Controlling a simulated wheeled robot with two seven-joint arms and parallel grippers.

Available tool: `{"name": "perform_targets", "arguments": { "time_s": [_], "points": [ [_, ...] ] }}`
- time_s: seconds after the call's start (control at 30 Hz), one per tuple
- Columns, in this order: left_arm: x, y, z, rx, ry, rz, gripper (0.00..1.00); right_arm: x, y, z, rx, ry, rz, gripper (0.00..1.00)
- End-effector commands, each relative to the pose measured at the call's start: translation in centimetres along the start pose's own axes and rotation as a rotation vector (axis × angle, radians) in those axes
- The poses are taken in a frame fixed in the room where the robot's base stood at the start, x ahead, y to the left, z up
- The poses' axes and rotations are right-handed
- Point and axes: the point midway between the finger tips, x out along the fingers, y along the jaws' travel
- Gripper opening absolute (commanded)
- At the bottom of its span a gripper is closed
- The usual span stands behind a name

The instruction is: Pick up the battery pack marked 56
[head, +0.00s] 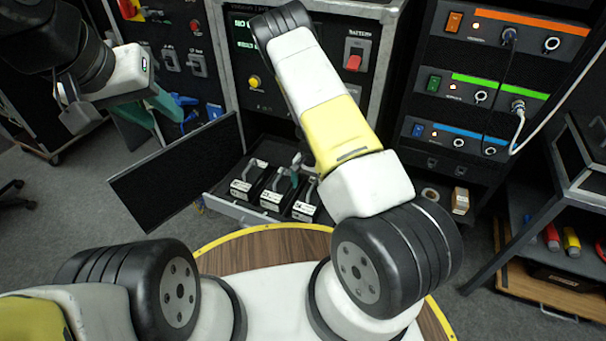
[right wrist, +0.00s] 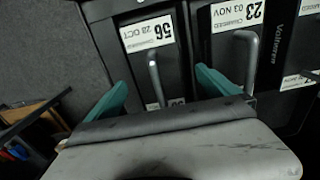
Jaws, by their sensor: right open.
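The battery pack marked 56 (right wrist: 128,62) is dark with a white label and a grey metal handle (right wrist: 154,76). In the head view it appears to be the rightmost pack (head: 304,210) in the open drawer; its number is too small to read there. My right gripper (right wrist: 160,92) is open, its teal fingers apart. In the right wrist view the handle shows between the fingers; whether it is within their reach is unclear. The right arm partly hides this gripper (head: 294,170) in the head view. My left gripper (head: 145,108) is raised at the upper left, away from the packs.
A pack marked 23 (right wrist: 228,45) stands beside pack 56, close to one finger. Two other packs show in the head view, left (head: 247,184) and middle (head: 274,192). The drawer's black panel (head: 180,178) rises at left. A shelf rack (head: 535,215) stands at right.

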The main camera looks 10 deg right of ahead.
Motion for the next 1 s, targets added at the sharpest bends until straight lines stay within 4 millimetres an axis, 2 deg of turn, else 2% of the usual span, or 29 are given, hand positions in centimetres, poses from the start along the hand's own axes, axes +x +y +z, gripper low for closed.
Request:
{"name": "perform_targets", "arguments": {
  "time_s": [0.2,0.3,0.6,1.0],
  "points": [
    [0.0,0.0,0.0,0.0,0.0,0.0,0.36,3.4,0.4,-0.1,0.0,-0.001,0.002,0.98],
    [0.0,0.0,0.0,0.0,0.0,0.0,0.36,4.3,0.4,-0.1,0.001,0.0,0.0,0.98],
    [0.0,0.0,0.0,0.0,0.0,0.0,0.36,4.7,0.4,-0.1,0.0,0.0,0.0,0.96],
    [0.0,0.0,0.0,0.0,0.0,0.0,0.36,4.7,0.3,-0.1,0.0,0.0,0.0,0.18]
  ]
}}
